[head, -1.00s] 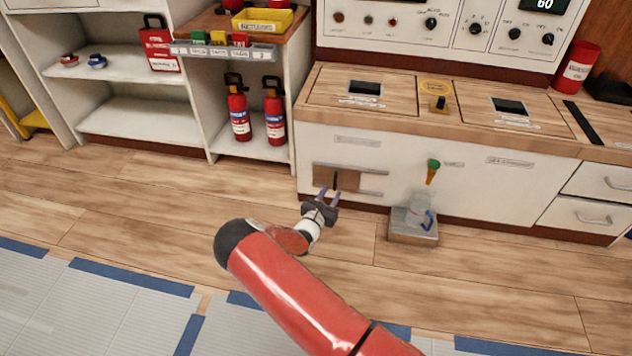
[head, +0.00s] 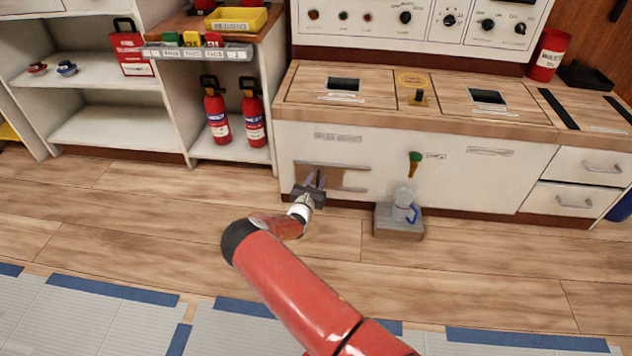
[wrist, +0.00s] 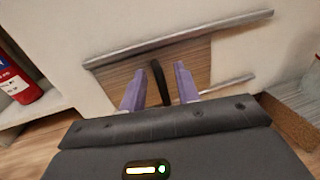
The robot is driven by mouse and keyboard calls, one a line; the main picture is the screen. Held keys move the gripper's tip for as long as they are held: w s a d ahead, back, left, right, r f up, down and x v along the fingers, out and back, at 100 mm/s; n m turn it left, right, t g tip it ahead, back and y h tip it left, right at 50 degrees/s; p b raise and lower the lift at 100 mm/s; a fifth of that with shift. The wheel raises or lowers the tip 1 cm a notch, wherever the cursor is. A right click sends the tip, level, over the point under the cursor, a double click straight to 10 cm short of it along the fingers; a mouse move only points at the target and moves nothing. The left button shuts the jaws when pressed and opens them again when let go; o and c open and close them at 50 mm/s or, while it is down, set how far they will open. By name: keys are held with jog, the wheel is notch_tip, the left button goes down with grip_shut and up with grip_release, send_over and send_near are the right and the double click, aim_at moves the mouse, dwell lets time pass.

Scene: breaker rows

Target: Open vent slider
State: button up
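The vent slider is a brown wooden panel (head: 343,179) between two grey rails on the white cabinet front, at its left part. In the wrist view the panel (wrist: 115,82) shows between the upper rail (wrist: 180,38) and the lower rail (wrist: 240,84). A dark upright handle (wrist: 160,82) stands out from the panel. My gripper (wrist: 158,88) is open, with one purple finger on each side of the handle. I cannot tell whether either finger touches it.
A grey block with a clear jug (head: 405,208) stands on the floor right of my gripper. A green-topped handle (head: 415,163) is on the cabinet above it. Two red extinguishers (head: 216,115) stand on the shelf to the left. The wooden floor in front is clear.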

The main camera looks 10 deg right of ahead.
grip_shut()
jog(key=d+p, duration=0.1)
jog(key=d, duration=0.1)
jog(key=s+d+p, duration=0.1)
jog(key=d, duration=0.1)
jog(key=s+d+p, duration=0.1)
jog(key=d+p, duration=0.1)
jog(key=shift+d+r, duration=0.1)
jog(key=shift+r, duration=0.1)
jog(key=shift+s+d+f, duration=0.15)
jog(key=shift+d, duration=0.25)
grip_release()
